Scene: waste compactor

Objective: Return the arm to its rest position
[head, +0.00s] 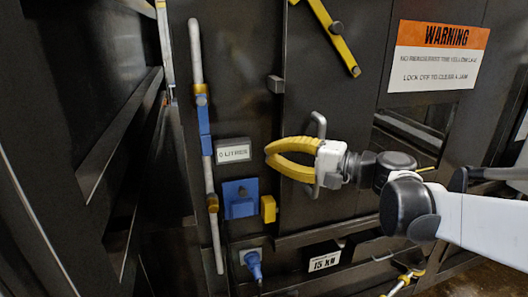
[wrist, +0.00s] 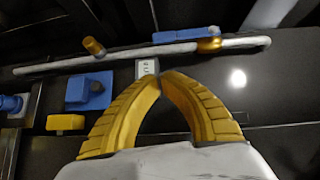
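My gripper (head: 269,154) has yellow curved fingers. It reaches in from the right and points left in the head view, in front of the dark compactor panel (head: 330,220). In the wrist view its fingertips (wrist: 160,77) meet, and nothing shows between them. My arm stretches out to the right of the head view. A grey handle (head: 319,124) shows just behind the gripper and is partly hidden by it. I cannot tell whether the gripper touches it.
A long grey pipe with a blue lever (head: 204,128) runs down the panel's left side. A blue block (head: 240,200), a yellow block (head: 268,209) and a blue plug (head: 254,267) sit lower. A yellow bar (head: 334,38) and a warning sign (head: 438,57) are above.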

